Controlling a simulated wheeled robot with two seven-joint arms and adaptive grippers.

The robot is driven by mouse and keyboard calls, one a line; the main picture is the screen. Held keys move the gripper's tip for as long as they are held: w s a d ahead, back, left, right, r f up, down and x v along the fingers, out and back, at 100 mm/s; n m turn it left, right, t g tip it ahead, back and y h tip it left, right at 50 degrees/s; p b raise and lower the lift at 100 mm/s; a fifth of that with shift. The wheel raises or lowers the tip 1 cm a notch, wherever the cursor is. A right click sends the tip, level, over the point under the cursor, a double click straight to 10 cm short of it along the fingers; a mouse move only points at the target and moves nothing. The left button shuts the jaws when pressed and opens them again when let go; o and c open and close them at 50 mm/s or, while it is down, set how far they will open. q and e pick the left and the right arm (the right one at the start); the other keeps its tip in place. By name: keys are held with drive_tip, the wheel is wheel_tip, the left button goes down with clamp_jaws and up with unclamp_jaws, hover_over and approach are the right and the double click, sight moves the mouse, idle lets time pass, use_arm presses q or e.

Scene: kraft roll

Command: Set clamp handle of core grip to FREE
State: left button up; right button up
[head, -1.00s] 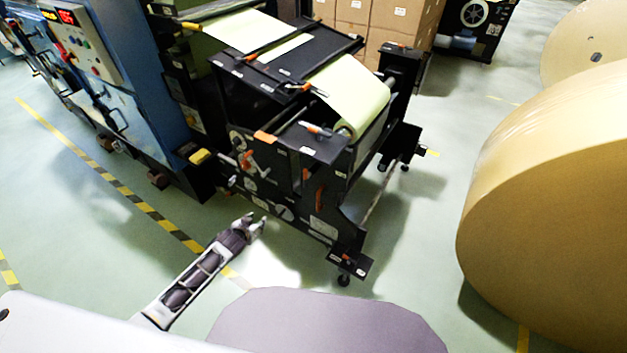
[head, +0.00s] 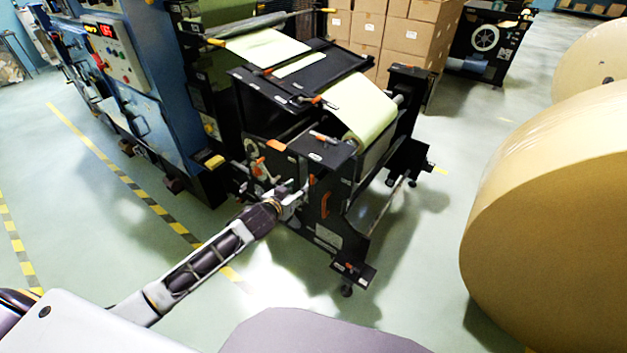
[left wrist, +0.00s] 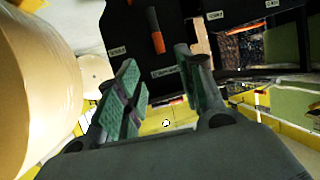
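The black roll stand (head: 345,215) has several orange-tipped handles. An orange lever (head: 324,204) stands nearly upright on its near side, just right of my left gripper. In the left wrist view an orange handle (left wrist: 155,30) sits on a black panel beyond the fingers, with small white labels around it too blurred to read. I cannot tell which handle is the core grip clamp, nor its setting. My left gripper (head: 294,190) is in front of the stand's near side. In the left wrist view its fingers (left wrist: 160,82) are apart with nothing between them. My right gripper is out of view.
A pale yellow-green web (head: 362,105) runs over the stand. A large kraft roll (head: 560,210) stands at the right. A blue machine (head: 150,110) is at the left and stacked cartons (head: 390,40) are behind. Open floor lies between the stand and the kraft roll.

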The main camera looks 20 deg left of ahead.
sight(311, 179)
use_arm(q)
drive_tip(key=shift+x, duration=3.65)
drive_tip(key=shift+b+x, duration=0.3)
drive_tip(key=shift+x, duration=2.9)
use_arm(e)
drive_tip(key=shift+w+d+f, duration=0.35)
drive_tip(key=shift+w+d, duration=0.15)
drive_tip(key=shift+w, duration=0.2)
use_arm(q)
drive_tip(key=shift+w, duration=0.1)
clamp_jaws()
